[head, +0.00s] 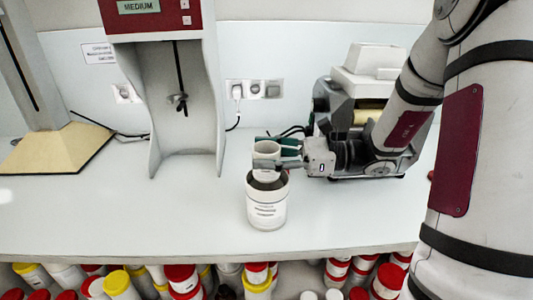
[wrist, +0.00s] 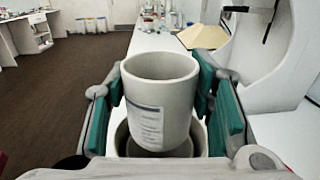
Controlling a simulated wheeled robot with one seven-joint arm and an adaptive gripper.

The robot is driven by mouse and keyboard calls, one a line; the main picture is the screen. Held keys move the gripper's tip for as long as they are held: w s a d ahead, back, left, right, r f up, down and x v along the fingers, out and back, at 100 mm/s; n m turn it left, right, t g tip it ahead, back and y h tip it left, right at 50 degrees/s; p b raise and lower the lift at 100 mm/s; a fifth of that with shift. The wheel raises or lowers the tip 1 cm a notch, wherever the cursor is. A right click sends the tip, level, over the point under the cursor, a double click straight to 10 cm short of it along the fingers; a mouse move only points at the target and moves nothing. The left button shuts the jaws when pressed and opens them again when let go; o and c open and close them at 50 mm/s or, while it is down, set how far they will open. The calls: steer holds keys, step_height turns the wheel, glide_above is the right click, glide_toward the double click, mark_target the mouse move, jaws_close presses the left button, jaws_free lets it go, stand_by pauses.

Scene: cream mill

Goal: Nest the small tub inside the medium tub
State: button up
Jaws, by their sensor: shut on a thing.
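The small tub (head: 266,150) is a pale, open-topped cup with a printed label. It also fills the middle of the wrist view (wrist: 158,95). My gripper (head: 278,152) is shut on it, with a teal finger pad on each side in the wrist view (wrist: 160,92). The medium tub (head: 267,210) is a larger white labelled tub standing upright on the bench. Its rim shows behind and below the small tub in the wrist view (wrist: 122,140). The small tub is upright over the medium tub's mouth; I cannot tell whether its base is inside the rim.
The pale bench (head: 120,210) is clear left of the tubs. A mixer-like machine marked MEDIUM (head: 150,100) stands behind left. A grey machine (head: 350,100) stands behind my arm. Several jars with red and yellow lids (head: 180,280) sit below the bench's front edge.

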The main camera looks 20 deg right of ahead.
steer(key=shift+f+b, duration=0.55)
steer(key=shift+f, duration=1.4)
stand_by(1.1)
steer(key=o, duration=1.1)
steer(key=shift+r+p, duration=3.2)
steer(key=shift+r, duration=0.85)
